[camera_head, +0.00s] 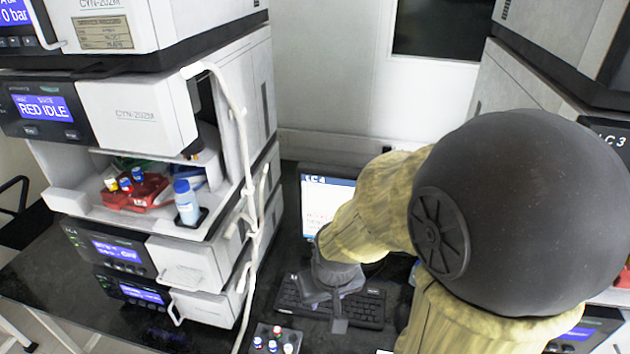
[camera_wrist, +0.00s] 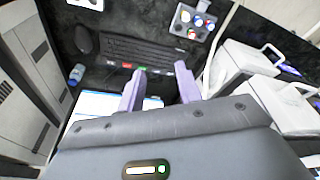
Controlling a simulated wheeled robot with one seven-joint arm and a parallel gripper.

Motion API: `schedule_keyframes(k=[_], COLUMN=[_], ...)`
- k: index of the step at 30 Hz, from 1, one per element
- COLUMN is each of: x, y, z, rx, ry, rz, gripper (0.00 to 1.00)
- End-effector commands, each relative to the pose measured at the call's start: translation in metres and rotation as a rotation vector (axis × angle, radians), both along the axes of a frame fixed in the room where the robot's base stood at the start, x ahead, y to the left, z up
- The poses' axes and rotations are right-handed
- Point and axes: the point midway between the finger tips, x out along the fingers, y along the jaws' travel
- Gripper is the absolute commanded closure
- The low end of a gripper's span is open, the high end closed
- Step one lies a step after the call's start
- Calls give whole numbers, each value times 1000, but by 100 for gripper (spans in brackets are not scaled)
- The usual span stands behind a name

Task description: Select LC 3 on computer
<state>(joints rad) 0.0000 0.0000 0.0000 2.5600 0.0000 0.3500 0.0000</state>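The computer screen (camera_head: 318,205) stands at the back of the dark bench, lit white with a blue top band that seems to read "LC 4". My arm covers its right part. In the wrist view the screen (camera_wrist: 92,105) lies partly behind my gripper. The black keyboard (camera_head: 290,300) lies in front of the screen; it also shows in the wrist view (camera_wrist: 150,52). My gripper (camera_wrist: 160,76) is open, its two pale purple fingers apart with nothing between them. In the head view it hangs over the keyboard, seen from behind. Whether it touches anything cannot be told.
A stack of white instruments (camera_head: 140,115) stands at left, with a blue-capped bottle (camera_head: 186,202) on a tray and a white tube down its side. Another stack, labelled "LC 3" (camera_head: 610,139), stands at right. A vial holder (camera_head: 270,341) sits before the keyboard. A mouse (camera_wrist: 82,39) lies beside it.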

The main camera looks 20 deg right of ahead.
Motion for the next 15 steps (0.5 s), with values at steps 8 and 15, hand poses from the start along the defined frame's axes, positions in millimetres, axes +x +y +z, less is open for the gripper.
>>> schedule_keyframes(k=[8, 15], x=[0, 0], y=[0, 0], z=[0, 0], rx=[0, 0], ry=[0, 0], rz=[0, 0], gripper=[100, 100])
